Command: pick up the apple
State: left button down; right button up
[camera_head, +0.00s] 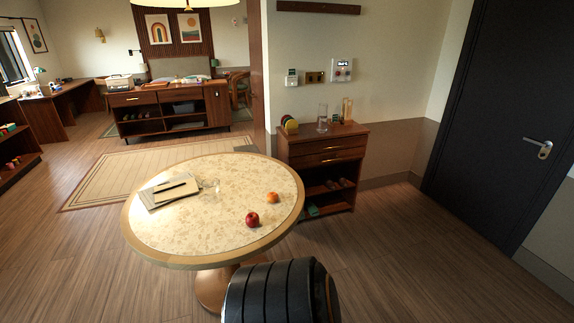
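A red apple (252,219) sits on the round stone-topped table (165,234), near its front right edge. An orange fruit (272,197) lies a little behind it and to its right, apart from it. Neither of my grippers shows in the head view.
Papers or a notebook with a dark pen (171,190) and a clear glass (211,186) are on the table's left and middle. A black ribbed, rounded object (275,295), possibly a chair, stands in front of the table. A wooden cabinet (322,152) is behind right. Floor at right is clear.

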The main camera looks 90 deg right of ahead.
aim_at(252, 219)
jog(key=z, duration=2.45)
jog(key=i, duration=0.1)
